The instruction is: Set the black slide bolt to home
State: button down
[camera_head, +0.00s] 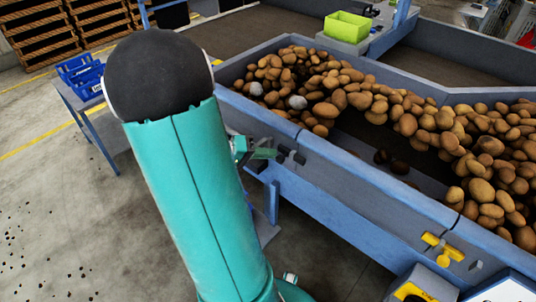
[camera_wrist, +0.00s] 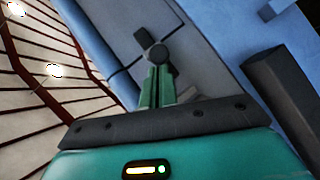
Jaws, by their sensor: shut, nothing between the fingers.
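The black slide bolt (camera_head: 298,158) sits on the blue-grey side wall of the grader, just right of my gripper in the head view. In the wrist view its round dark knob (camera_wrist: 157,53) shows right beyond my fingertips, with a dark block (camera_wrist: 141,36) behind it. My gripper (camera_wrist: 158,72) has its two green fingers together, with nothing held between them. The fingertips overlap the knob's lower edge in the picture; I cannot tell whether they touch it. In the head view my gripper (camera_head: 266,153) is small and partly hidden behind my teal arm.
The grader trough (camera_head: 375,185) holds many potatoes. A yellow handle (camera_head: 441,246) is on its wall at the lower right. A large dark bar (camera_wrist: 280,95) stands right of my fingers in the wrist view. Blue crates (camera_head: 80,75) rest on a table at left.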

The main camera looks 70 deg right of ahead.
jog(key=shift+s, duration=0.25)
jog(key=shift+w+r, duration=0.15)
jog(key=shift+w, duration=0.15)
jog(key=w+d+v, duration=0.1)
jog(key=d+v, duration=0.1)
jog(key=v, duration=1)
jog(key=shift+w+r, duration=0.4)
jog(key=w+a+r+n+t+y, duration=0.2)
jog(key=a+n+t, duration=0.3)
jog(key=a, duration=0.7)
jog(key=w+a+r+n+t+y, duration=0.2)
jog(key=a+n+t, duration=0.3)
jog(key=a, duration=0.7)
jog(key=w+a+r+n+t+y, duration=0.1)
jog(key=a+r+n+t+y, duration=0.3)
jog(key=a+t, duration=0.3)
jog(key=a+n, duration=0.1)
jog(key=a, duration=0.3)
jog(key=shift+w+a+r, duration=0.2)
jog(key=shift+w+a, duration=0.2)
